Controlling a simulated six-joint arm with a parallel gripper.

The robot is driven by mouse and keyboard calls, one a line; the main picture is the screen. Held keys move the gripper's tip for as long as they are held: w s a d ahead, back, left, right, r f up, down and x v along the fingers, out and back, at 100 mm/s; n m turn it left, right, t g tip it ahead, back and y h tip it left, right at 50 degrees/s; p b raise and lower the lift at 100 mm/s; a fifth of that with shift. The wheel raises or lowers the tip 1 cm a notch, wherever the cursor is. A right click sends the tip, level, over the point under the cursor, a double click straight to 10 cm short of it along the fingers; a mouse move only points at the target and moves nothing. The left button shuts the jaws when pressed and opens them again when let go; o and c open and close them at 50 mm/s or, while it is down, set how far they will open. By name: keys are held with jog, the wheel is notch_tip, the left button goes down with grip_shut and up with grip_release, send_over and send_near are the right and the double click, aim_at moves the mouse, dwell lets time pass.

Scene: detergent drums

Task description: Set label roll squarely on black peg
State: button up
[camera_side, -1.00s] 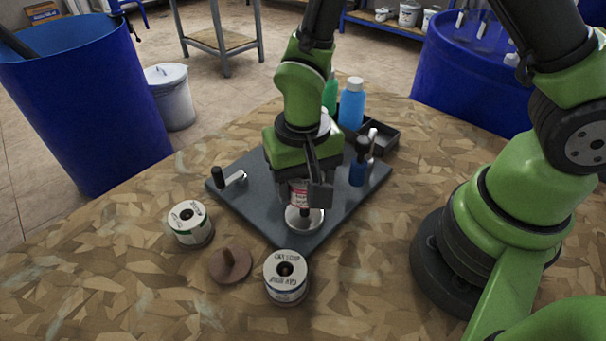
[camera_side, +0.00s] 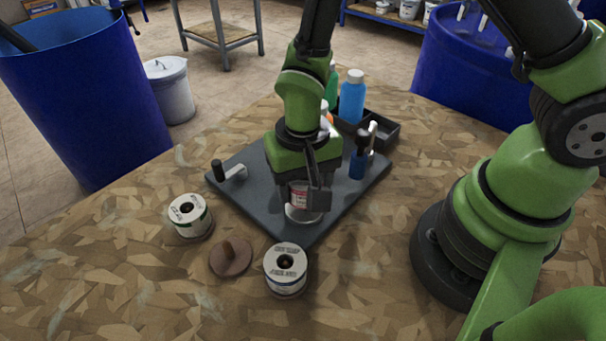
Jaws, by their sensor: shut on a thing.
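My gripper (camera_side: 308,196) is shut on a white label roll with red print (camera_side: 298,198), low over the front part of the dark grey board (camera_side: 262,205). A pale round base plate (camera_side: 296,216) shows just below the roll. The black peg is hidden from view behind the roll and gripper. The roll looks roughly upright and lined up over the plate. I cannot tell whether it touches the plate or how far it is around the peg.
Two other rolls stand on the table, one at left (camera_side: 189,216) and one in front (camera_side: 286,270). A brown disc with a peg (camera_side: 230,258) lies between them. A crank with a black knob (camera_side: 218,170), bottles (camera_side: 352,97) and a black tray (camera_side: 382,130) are around the board.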

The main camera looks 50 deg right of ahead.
jog(key=shift+f, duration=1.3)
jog(key=o, duration=1.2)
jog(key=shift+o, duration=0.2)
jog(key=shift+r, duration=3.75)
